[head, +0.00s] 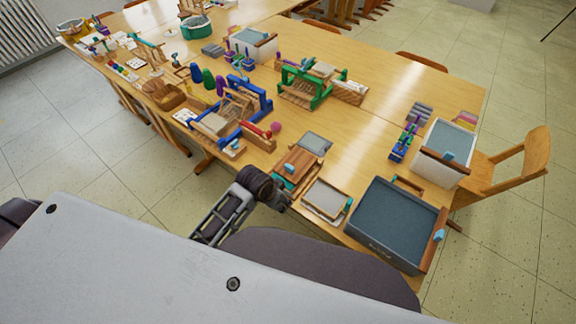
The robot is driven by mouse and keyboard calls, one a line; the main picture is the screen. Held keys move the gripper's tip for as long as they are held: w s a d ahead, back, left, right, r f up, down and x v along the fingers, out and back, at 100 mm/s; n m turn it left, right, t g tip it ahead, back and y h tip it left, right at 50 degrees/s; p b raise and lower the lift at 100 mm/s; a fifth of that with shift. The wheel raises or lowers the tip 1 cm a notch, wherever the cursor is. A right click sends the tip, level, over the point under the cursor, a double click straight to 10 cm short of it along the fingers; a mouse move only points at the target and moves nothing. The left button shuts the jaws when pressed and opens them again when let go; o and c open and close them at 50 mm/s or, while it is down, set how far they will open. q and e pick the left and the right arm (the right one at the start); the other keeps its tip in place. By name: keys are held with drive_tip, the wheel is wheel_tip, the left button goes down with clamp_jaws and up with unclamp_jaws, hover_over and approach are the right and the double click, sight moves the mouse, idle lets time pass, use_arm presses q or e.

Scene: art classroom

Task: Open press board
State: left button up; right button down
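What looks like the press board (302,163) is a brown wooden board near the table's front edge, in the middle of the head view. It lies flat over a teal-green part that shows at its lower left side. My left gripper (282,198) is dark and sits just in front of the board's near left corner. I cannot tell whether it touches the board. Its fingertips are small and partly hidden, so their opening does not show. My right gripper is not in view.
A framed grey screen (326,198) lies right of the board, and a large grey tub (392,222) stands farther right. A grey sheet (314,143) lies behind. A blue loom (243,108) stands to the left.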

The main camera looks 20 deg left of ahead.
use_arm(q)
drive_tip(key=w+d+r+m, duration=0.3)
drive_tip(key=w+d+r+m+h, duration=0.1)
drive_tip(key=w+d+r+m, duration=0.2)
drive_tip(key=d+m, duration=0.1)
drive_tip(key=shift+w+r+g, duration=0.2)
drive_tip(key=shift+r+g, duration=0.05)
drive_tip(key=shift+g, duration=0.15)
drive_tip(key=shift+w+d+r+m, duration=0.25)
drive_tip(key=shift+w+r+m, duration=0.45)
drive_tip(key=shift+m, duration=0.5)
drive_tip(key=r+m+g, duration=0.1)
drive_tip(key=r+m, duration=0.1)
wheel_tip(320, 180, up, 6)
drive_tip(key=m+g+y+b, duration=0.1)
drive_tip(key=m+y, duration=0.2)
drive_tip(key=m, duration=0.2)
hover_over(288, 166)
drive_tip(key=shift+r, duration=0.2)
drive_tip(key=shift+f, duration=0.2)
drive_tip(key=shift+f, duration=6.75)
